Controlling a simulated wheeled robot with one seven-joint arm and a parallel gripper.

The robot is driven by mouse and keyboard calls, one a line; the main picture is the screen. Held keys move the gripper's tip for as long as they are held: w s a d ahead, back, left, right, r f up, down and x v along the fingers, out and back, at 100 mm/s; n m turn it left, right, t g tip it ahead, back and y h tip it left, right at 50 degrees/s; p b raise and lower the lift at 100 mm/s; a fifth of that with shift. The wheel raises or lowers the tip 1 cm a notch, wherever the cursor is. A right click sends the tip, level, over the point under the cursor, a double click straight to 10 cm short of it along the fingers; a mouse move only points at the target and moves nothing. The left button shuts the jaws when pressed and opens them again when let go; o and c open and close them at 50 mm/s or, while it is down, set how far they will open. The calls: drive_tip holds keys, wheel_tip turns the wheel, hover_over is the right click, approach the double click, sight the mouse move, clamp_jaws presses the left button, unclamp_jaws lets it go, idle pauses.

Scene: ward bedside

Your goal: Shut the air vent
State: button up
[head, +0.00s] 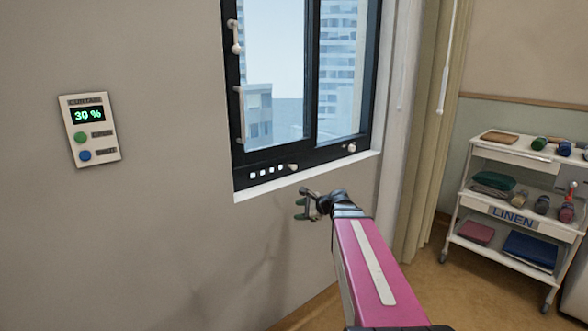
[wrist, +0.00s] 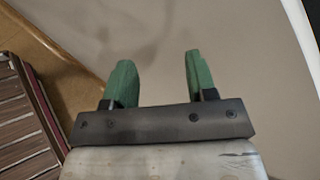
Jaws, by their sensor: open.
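The air vent (head: 266,173) is a row of several small bright square openings in the dark lower rail of the window frame. A small pale knob (head: 292,167) sits at the right end of this row. My gripper (head: 300,209) is below and slightly right of the vent, under the white sill, apart from the knob. In the wrist view its two green fingers (wrist: 158,82) are spread with nothing between them, and bare wall shows behind. The vent and knob do not show in the wrist view.
The white window sill (head: 310,174) juts out above my gripper. Another pale knob (head: 351,147) and a white handle (head: 236,37) are on the window frame. A curtain control panel (head: 95,129) reading 30 % is on the left wall. A linen trolley (head: 512,216) stands at right.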

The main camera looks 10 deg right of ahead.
sight(294, 167)
drive_tip(key=w+d+r+m+t+y, duration=0.1)
drive_tip(key=w+d+r+m+t, duration=0.25)
drive_tip(key=r, duration=0.25)
drive_tip(key=w+d+r+m+t+y, duration=0.1)
drive_tip(key=w+d+r+m+t, duration=0.15)
drive_tip(key=r+m, duration=0.35)
drive_tip(key=shift+n+g, duration=0.3)
drive_tip(key=shift+n, duration=0.25)
drive_tip(key=x, duration=0.9)
drive_tip(key=shift+w+a+r, duration=0.15)
drive_tip(key=shift+r, duration=0.2)
